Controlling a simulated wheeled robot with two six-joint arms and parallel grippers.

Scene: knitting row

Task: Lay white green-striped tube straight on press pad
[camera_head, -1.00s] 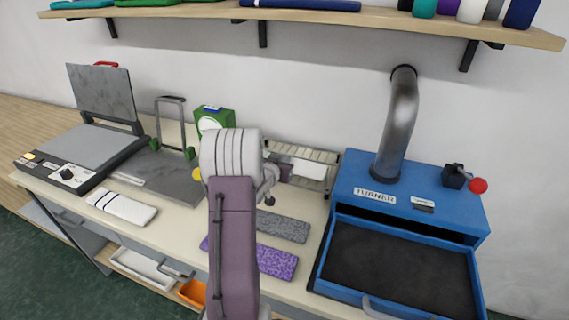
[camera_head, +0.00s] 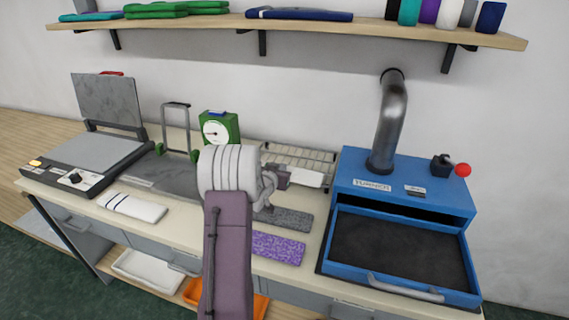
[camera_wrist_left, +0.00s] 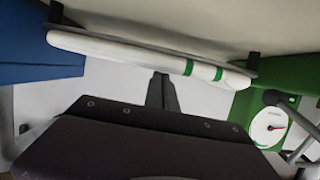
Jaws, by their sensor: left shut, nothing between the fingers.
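A white tube with two green stripes (camera_wrist_left: 120,52) lies lengthwise across the top of the left wrist view, along a thin grey rail. In the head view a white tube end (camera_head: 306,176) shows at the front of the wire rack, its stripes hidden there by my gripper. My left gripper (camera_head: 273,187) is just left of that tube, shut and empty. Its dark fingertips (camera_wrist_left: 162,92) are apart from the tube in the wrist view. The press pad (camera_head: 98,150) is grey and bare, under a raised lid (camera_head: 107,99) at the left. My right gripper is out of view.
The blue turner (camera_head: 405,190) with its open drawer stands at the right. A green dial box (camera_head: 219,128) is behind my arm. A white dark-striped piece (camera_head: 135,206), a grey strip (camera_head: 290,219) and a purple strip (camera_head: 278,247) lie along the table front.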

